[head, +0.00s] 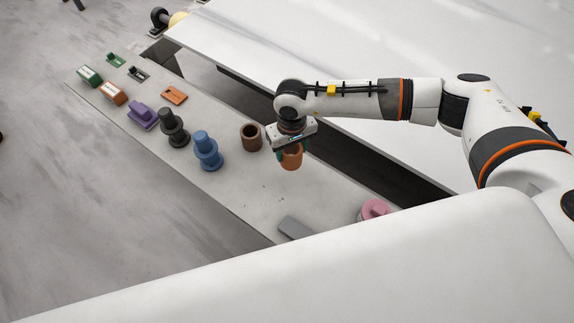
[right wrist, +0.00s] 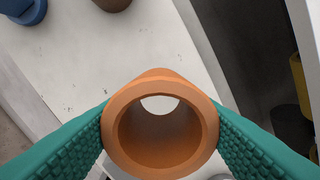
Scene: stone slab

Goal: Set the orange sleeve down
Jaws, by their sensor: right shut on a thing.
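The orange sleeve (head: 291,158) is a short hollow cylinder, held in my right gripper (head: 289,149) over the stone slab (head: 250,188). In the right wrist view the sleeve (right wrist: 160,130) sits between the two green ridged fingers of my right gripper (right wrist: 160,135), which press on its sides. I look down through its open bore and see pale slab beyond. I cannot tell how far its lower end is from the slab. My left gripper is not in view.
A brown sleeve (head: 251,137) stands just left of the held one. A blue stepped piece (head: 207,150), a dark one (head: 174,128) and a purple one (head: 143,117) stand farther left. A grey block (head: 294,228) and a pink piece (head: 374,210) lie nearer. Slab between is clear.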

